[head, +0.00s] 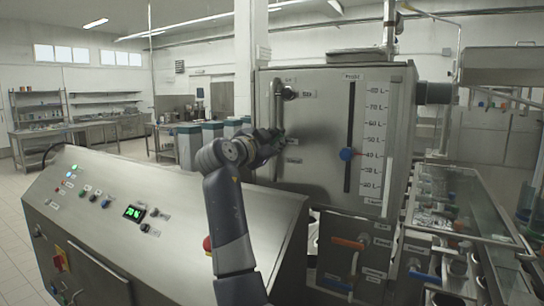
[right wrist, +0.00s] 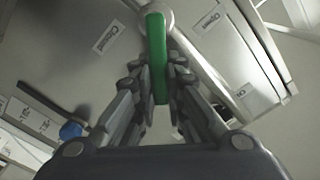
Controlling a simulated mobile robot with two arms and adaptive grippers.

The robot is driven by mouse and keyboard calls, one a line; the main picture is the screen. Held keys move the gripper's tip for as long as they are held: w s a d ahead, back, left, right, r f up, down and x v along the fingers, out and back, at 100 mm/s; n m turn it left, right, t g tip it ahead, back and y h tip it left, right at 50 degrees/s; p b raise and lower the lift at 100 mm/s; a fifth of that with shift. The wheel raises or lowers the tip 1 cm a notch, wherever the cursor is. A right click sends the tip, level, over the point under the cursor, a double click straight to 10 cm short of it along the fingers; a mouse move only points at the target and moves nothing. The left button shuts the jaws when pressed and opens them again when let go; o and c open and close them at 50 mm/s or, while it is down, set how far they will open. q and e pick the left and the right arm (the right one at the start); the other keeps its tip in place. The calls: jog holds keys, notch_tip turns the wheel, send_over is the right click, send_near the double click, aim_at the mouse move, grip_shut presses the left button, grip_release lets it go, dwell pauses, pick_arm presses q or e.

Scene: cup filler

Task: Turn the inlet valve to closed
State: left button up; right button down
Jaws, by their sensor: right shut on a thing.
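My right gripper (head: 272,142) reaches up to the front of the steel tank cabinet (head: 318,150), next to a vertical pipe (head: 278,104). In the right wrist view, its fingers (right wrist: 160,88) are shut on a green valve handle (right wrist: 156,42). The handle stands nearly upright in that picture, its upper end at a round metal pivot on the pipe. In the head view the gripper mostly hides the handle. My left gripper is not in view.
Below are an orange handle (head: 347,243) and a blue handle (head: 424,278). A sloped control console (head: 160,215) stands left; a glass-sided conveyor (head: 490,215) stands right.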

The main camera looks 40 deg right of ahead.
jog(key=m+b, duration=0.1)
jog(key=s+f+m+b, duration=0.1)
jog(key=m+b, duration=0.1)
jog(key=f+m+b, duration=0.1)
jog(key=shift+s+d+f+m, duration=0.15)
jog(key=shift+d+m, duration=0.1)
jog(key=shift+m, duration=0.15)
jog(key=shift+s+d+f+m+b, duration=0.15)
jog(key=shift+f+m+b, duration=0.35)
jog(key=shift+m+b, duration=0.65)
jog(key=shift+f+m+b, duration=0.3)
jog(key=shift+m, duration=0.4)
jog(key=shift+f+m+b, duration=0.25)
jog(key=shift+m+b, duration=0.05)
jog(key=shift+m, duration=0.35)
jog(key=c, duration=1.6)
grip_release()
jog(key=shift+s, duration=0.15)
jog(key=v, duration=1.2)
